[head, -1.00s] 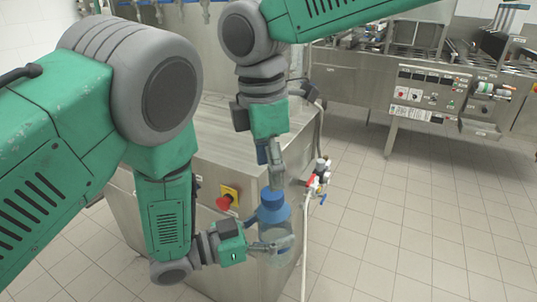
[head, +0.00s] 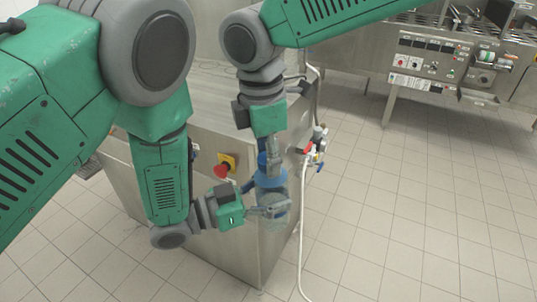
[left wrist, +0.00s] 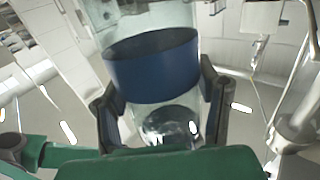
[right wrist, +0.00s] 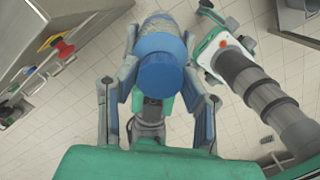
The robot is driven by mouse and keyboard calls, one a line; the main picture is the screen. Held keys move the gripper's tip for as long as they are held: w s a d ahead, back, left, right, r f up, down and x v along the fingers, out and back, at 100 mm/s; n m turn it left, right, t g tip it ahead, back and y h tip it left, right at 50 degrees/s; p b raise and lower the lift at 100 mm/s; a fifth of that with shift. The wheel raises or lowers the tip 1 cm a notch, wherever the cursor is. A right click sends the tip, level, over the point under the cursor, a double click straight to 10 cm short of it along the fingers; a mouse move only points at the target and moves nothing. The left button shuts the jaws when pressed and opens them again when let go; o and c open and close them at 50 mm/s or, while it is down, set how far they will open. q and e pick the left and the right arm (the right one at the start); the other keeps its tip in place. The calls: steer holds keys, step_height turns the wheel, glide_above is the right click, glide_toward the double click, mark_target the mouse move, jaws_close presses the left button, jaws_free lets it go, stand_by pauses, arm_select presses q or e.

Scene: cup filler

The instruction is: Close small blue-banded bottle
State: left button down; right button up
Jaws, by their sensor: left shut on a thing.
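The bottle, clear with a blue band, is in my left gripper (head: 272,211). Its dark blue band (left wrist: 153,65) sits between the two fingers in the left wrist view, with clear wall above and below. The bottle stands roughly upright in the head view. A blue top (head: 270,181) is at its upper end. The top also shows in the right wrist view (right wrist: 160,72), between the fingers of my right gripper (right wrist: 160,60). That gripper is around the top from above, with fingers apart; contact is unclear. I cannot tell how the top sits on the bottle.
A steel cabinet (head: 195,232) with a red button (head: 222,171) stands close behind the left gripper. Valves (head: 316,145) and a white hose (head: 303,235) are right of the bottle. Tiled floor (head: 400,220) is clear at the right.

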steer(key=m, duration=0.4)
steer(key=shift+w+m, duration=0.1)
steer(key=shift+m, duration=0.2)
steer(key=m, duration=0.5)
steer(key=shift+a, duration=0.15)
steer(key=o, duration=1.3)
steer(key=shift+r, duration=0.15)
steer(key=shift+s+r, duration=0.2)
steer(key=shift+r, duration=1.95)
